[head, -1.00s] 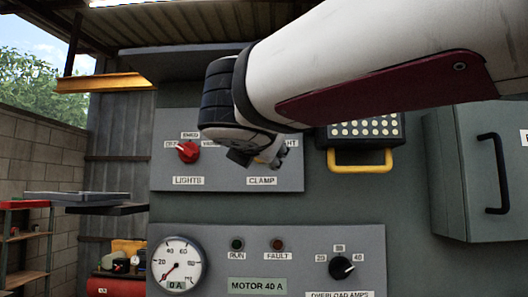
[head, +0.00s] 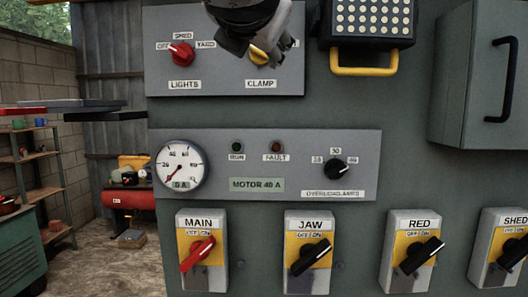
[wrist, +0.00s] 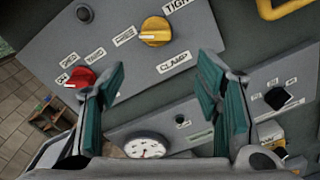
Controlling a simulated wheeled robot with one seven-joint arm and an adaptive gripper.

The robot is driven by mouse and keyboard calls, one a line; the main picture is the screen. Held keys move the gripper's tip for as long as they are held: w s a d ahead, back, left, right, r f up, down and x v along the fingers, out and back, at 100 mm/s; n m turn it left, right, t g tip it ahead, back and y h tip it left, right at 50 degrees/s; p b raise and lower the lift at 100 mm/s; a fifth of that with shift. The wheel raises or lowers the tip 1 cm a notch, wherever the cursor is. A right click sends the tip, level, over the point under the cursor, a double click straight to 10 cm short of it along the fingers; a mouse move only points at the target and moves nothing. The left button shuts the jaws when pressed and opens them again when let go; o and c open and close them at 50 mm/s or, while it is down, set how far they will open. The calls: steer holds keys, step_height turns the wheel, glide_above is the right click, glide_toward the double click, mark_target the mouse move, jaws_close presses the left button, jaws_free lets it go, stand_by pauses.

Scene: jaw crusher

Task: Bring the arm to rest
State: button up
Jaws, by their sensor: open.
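My gripper (head: 248,38) shows at the top of the head view, in front of the upper control panel. It partly covers the yellow clamp knob (head: 259,57). In the wrist view my gripper (wrist: 165,84) has its two teal-padded fingers wide apart with nothing between them. The clamp knob (wrist: 155,32) lies beyond the fingertips and looks apart from them. Its white mark points left, and part of the TIGHT label is cut off by the picture edge. Most of my arm is out of the head view.
The red lights knob (head: 181,55) is left of the clamp knob. Below are a gauge (head: 180,166), the overload knob (head: 337,169) and a row of switches, including MAIN (head: 202,253) and JAW (head: 308,255). A lamp with a yellow handle (head: 364,70) and a grey cabinet (head: 480,75) protrude at right.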

steer(key=s+d+f+m+g+h, duration=0.2)
steer(key=s+d+f+m+g, duration=0.15)
steer(key=d+f+m, duration=0.65)
steer(key=s+d+f+m+g+h, duration=0.1)
steer(key=s+d+f+m+g, duration=0.25)
steer(key=d+f+m, duration=0.65)
steer(key=s+f+m+g+y, duration=0.1)
steer(key=s+f+m, duration=0.3)
steer(key=f, duration=0.5)
steer(key=s+f+m+g+y+b, duration=0.1)
steer(key=s+f+m+g, duration=0.3)
steer(key=f, duration=0.5)
steer(key=s+m+y, duration=0.1)
steer(key=s, duration=0.1)
steer(key=shift+s+d+y, duration=0.2)
steer(key=shift+s+y, duration=0.1)
steer(key=shift+s, duration=0.05)
